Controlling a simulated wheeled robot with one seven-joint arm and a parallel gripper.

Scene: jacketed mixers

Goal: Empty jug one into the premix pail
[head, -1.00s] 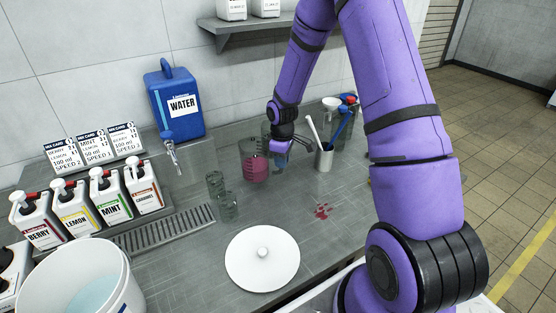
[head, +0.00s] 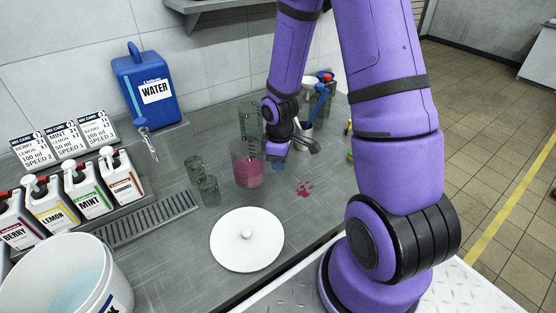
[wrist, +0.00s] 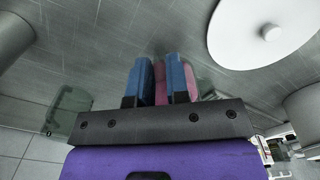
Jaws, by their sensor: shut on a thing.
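A clear jug with pink liquid (head: 248,171) is upright over the counter, left of my gripper (head: 281,160). My gripper is shut on this jug; the pink shows between and beside the blue fingers (wrist: 162,80) in the wrist view. I cannot read a number on the jug, and cannot tell whether its base touches the counter. A white pail (head: 118,276) holding pale blue liquid stands at the lower left, open on top. Its label is cut off by the frame edge.
A round white lid (head: 247,241) lies between the pail and the jug. Two small glasses (head: 203,182) stand left of the jug, and another clear jug (head: 249,122) behind it. Pump bottles (head: 82,196) and a blue water container (head: 147,88) line the back left. A red stain (head: 304,188) marks the counter.

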